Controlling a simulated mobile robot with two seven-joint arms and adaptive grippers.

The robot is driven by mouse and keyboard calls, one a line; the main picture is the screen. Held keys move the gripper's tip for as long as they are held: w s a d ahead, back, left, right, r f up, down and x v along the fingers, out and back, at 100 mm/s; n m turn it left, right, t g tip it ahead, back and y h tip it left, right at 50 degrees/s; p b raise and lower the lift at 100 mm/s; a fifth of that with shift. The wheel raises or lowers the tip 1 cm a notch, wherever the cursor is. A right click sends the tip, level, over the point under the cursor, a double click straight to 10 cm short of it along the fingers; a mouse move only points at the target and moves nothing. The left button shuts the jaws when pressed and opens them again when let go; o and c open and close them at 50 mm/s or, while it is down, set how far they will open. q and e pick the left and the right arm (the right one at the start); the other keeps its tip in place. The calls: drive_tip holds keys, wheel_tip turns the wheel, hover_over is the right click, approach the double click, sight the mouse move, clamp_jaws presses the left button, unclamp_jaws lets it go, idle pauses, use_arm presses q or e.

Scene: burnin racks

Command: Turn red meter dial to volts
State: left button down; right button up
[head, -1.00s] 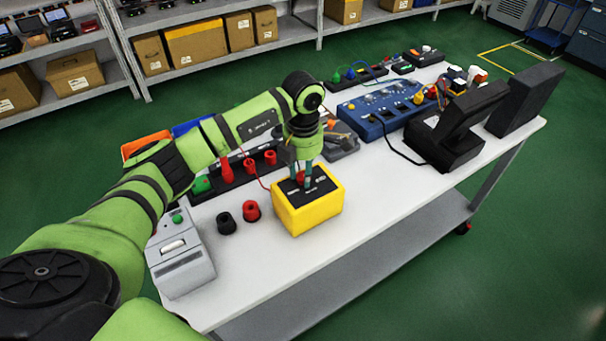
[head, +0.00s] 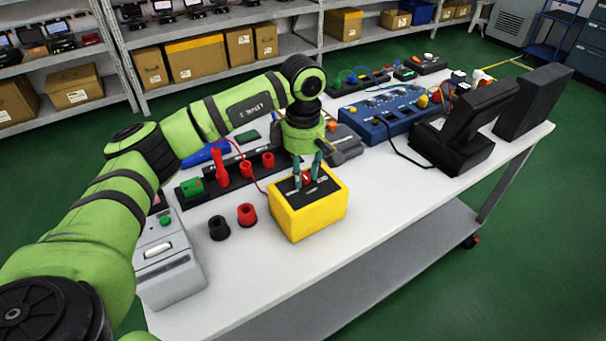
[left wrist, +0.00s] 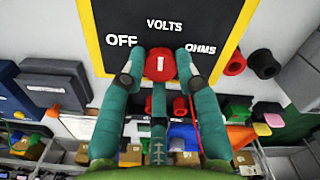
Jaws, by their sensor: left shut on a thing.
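The yellow meter (head: 308,210) stands on the white table in the head view, with a black face on top. Its red dial (left wrist: 160,64) shows in the left wrist view, below the word VOLTS, with OFF to the left and OHMS to the right. In the head view the dial (head: 306,177) is partly hidden by the fingers. My left gripper (head: 307,180) points down over the meter, shut on the red dial; its two teal fingers (left wrist: 159,68) sit on either side of it. I cannot make out where the dial points. My right gripper is not in view.
A black socket (head: 219,228) and a red socket (head: 247,214) stand left of the meter. A grey printer-like device (head: 167,260) is at the near left. A blue panel (head: 390,115) and a black stand (head: 450,150) are to the right. The table's front right is clear.

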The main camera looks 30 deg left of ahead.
sight(303, 175)
use_arm(q)
drive_tip(key=shift+m, duration=0.5)
drive_tip(key=c, duration=0.9)
unclamp_jaws()
wheel_tip(303, 175, up, 12)
